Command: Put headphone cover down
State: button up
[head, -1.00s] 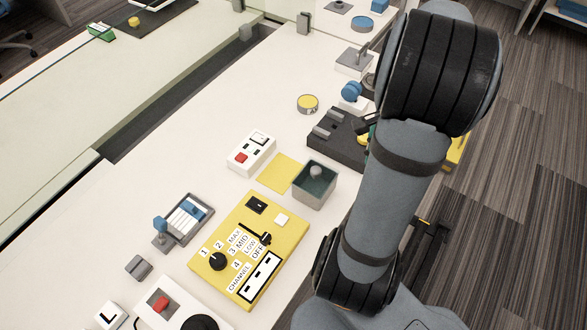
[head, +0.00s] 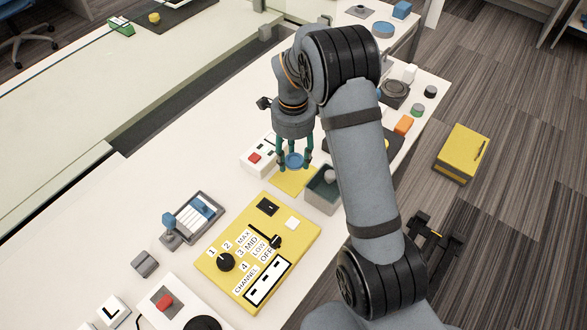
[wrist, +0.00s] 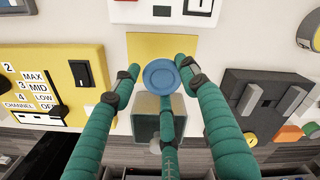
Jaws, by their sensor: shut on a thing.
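The headphone cover looks like a small round blue dish (head: 293,160); it also shows in the wrist view (wrist: 161,76). My gripper (head: 295,164) has green fingers and is shut on the cover; in the wrist view, its fingertips (wrist: 163,86) surround the cover. The gripper points down over a flat yellow square (head: 290,182), which shows behind the cover in the wrist view (wrist: 143,48). The cover appears just above the square. Whether it touches the square I cannot tell.
An open grey box (head: 322,196) stands close on the near side of the yellow square. A white box with a red button (head: 256,158) is on the far side. A yellow control panel (head: 257,240) lies to the left. A dark holder (wrist: 262,100) is to the right.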

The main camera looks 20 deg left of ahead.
aim_at(293, 176)
jog(key=shift+f, duration=2.5)
jog(key=shift+f, duration=0.1)
jog(key=shift+f, duration=0.15)
jog(key=o, duration=0.9)
notch_tip(293, 176, up, 12)
jog(key=shift+r, duration=0.25)
